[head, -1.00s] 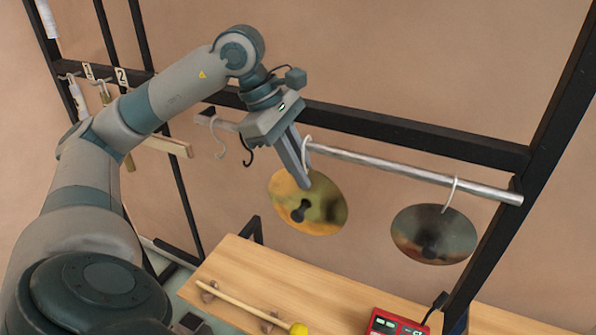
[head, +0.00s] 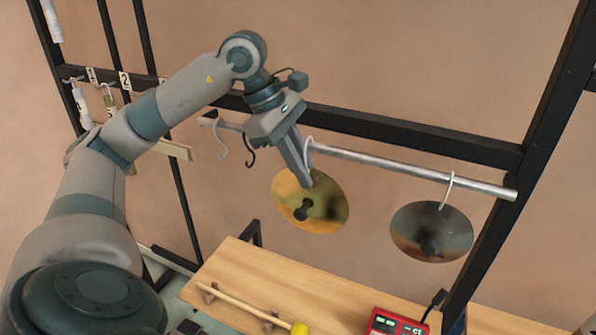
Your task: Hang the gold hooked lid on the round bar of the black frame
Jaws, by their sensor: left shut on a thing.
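The gold lid (head: 325,212) hangs below the round bar (head: 400,172) of the black frame (head: 430,143). It has a dark knob and a white hook (head: 309,148) at its top. The hook's curve is at the bar and appears to go over it; I cannot tell whether the bar bears the weight. My left gripper (head: 305,182) is shut on the gold lid near its upper edge, and its fingers cover part of the lid and hook. My right gripper is not in view.
A dark grey lid (head: 431,232) hangs by a white hook on the bar's right part. Empty white and black hooks (head: 221,140) hang at its left. Below is a wooden table (head: 300,290) with a yellow-headed mallet (head: 250,306) and a red device (head: 397,322).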

